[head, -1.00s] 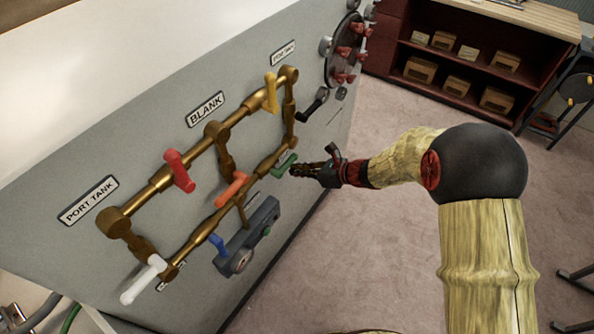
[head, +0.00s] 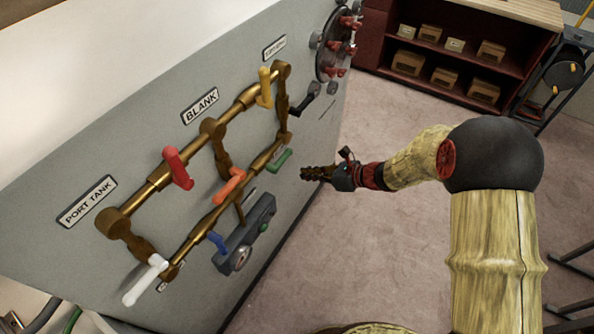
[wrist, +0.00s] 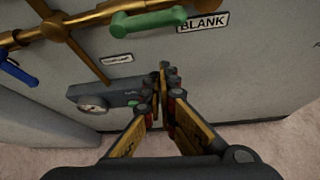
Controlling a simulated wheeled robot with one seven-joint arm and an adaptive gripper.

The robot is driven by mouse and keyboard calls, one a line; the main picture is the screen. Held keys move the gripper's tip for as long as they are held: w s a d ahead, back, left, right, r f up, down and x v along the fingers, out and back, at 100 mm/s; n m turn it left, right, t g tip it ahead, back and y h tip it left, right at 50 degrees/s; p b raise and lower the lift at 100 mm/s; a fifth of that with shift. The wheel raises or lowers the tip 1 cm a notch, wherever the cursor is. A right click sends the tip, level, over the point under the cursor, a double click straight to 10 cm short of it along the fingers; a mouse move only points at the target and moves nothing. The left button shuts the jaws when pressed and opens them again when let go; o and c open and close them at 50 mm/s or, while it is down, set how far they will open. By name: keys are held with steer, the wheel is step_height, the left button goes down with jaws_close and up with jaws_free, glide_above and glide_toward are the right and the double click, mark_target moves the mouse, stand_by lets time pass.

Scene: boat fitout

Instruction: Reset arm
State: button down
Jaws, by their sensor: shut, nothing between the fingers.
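My gripper (head: 318,173) is shut and empty, held in the air to the right of the valve panel (head: 328,125). In the head view it is apart from the green handle (head: 280,161), which is the nearest handle to it. In the wrist view the closed fingertips (wrist: 166,75) point toward the panel. The green handle (wrist: 148,23) shows above them and a grey gauge box (wrist: 100,97) to their left. My arm bends at a black elbow joint at the right of the head view.
Brass pipes on the panel carry red (head: 178,168), yellow (head: 264,87), orange (head: 231,184), blue (head: 217,241) and white (head: 146,279) handles. A dark red shelf (head: 455,60) with boxes stands at the back right. Carpet (head: 380,250) beside the panel is clear.

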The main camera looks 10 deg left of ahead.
steer(key=p+v, duration=0.1)
steer(key=v, duration=0.3)
steer(key=shift+s, duration=0.2)
steer(key=s+d+r+n+g+h, duration=0.1)
steer(key=s+d+n+g+h, duration=0.15)
steer(key=s+n, duration=0.5)
steer(key=s+d+r+n+g+h, duration=0.1)
steer(key=s+d+n+g+h, duration=0.1)
steer(key=s+d+n, duration=0.35)
steer(key=s+d+r+n+t+h, duration=0.3)
steer(key=s+d+r+n, duration=0.2)
steer(key=r, duration=0.6)
steer(key=s+d+r+n+t+h, duration=0.3)
steer(key=s+d+r, duration=0.5)
steer(key=r, duration=0.3)
steer(key=shift+d+r+n+h, duration=0.35)
steer(key=shift+d+n+h, duration=0.1)
steer(key=shift+n, duration=0.75)
